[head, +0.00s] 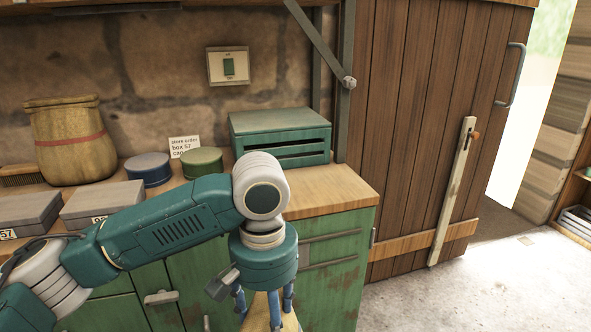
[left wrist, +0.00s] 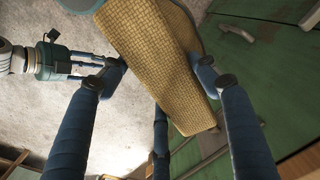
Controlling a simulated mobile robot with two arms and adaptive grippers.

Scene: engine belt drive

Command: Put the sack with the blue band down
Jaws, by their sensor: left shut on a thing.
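My left gripper (head: 262,308) hangs pointing down in front of the green cabinet, at the bottom edge of the head view. In the left wrist view its blue fingers are around a tan woven sack (left wrist: 155,55), shut on it. The sack is tilted in that view. Only a small tan part of it (head: 262,325) shows in the head view. No band on it shows, so I cannot tell its colour. What looks like my right gripper (left wrist: 88,62) is at the upper left of the left wrist view, its fingers partly hidden.
The wooden counter (head: 335,188) carries a sack with a red band (head: 68,140), grey boxes (head: 100,202), blue (head: 148,168) and green (head: 202,162) round tins, a card (head: 184,146) and a green metal box (head: 280,135). The counter's right end is bare. Concrete floor (head: 450,300) is open at right.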

